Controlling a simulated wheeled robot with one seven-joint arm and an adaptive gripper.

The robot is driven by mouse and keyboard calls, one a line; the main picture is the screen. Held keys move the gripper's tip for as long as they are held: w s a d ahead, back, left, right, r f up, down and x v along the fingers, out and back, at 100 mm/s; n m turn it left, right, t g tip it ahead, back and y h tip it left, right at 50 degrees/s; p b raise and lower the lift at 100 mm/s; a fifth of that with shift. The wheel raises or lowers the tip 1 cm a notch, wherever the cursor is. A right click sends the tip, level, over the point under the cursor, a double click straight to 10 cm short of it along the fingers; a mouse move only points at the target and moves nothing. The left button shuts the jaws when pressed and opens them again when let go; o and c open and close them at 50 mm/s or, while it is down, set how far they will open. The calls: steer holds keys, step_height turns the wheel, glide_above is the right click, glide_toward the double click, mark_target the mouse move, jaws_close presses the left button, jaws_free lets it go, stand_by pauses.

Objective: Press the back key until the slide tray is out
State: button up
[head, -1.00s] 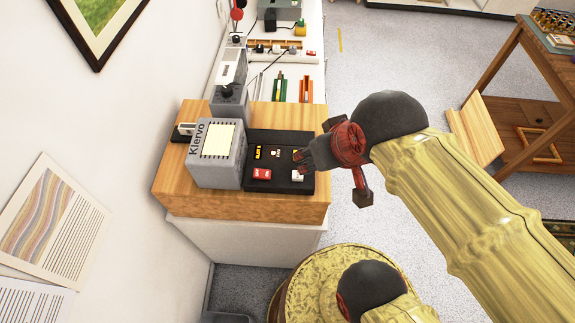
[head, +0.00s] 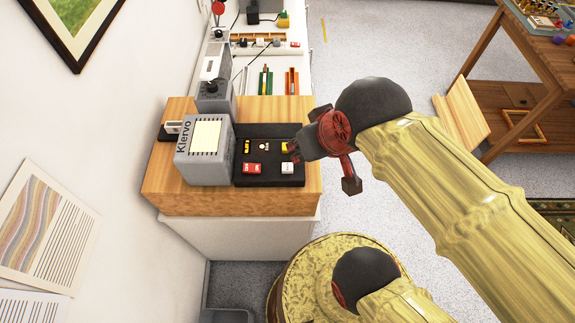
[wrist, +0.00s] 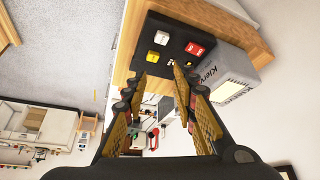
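A black control panel (head: 270,180) lies on the wooden top beside the grey Klervo box (head: 205,165). It carries a red key (head: 251,168), a white key (head: 287,168) and a yellow key (head: 286,147). In the wrist view the red key (wrist: 195,49), white key (wrist: 162,38) and yellow key (wrist: 152,57) show beyond the fingers. Their labels are too small to read, so I cannot tell which is the back key. My gripper (head: 296,149) is over the panel's right edge, near the yellow key. In the wrist view my gripper (wrist: 160,76) is open and empty. I cannot identify the slide tray.
A small black unit with a white piece (head: 173,127) sits left of the Klervo box. A grey device (head: 213,92) stands behind it. A white bench (head: 270,62) with tools lies beyond. Floor right of the cabinet is clear.

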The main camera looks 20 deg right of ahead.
steer(key=c, duration=0.6)
jaws_close()
stand_by(0.8)
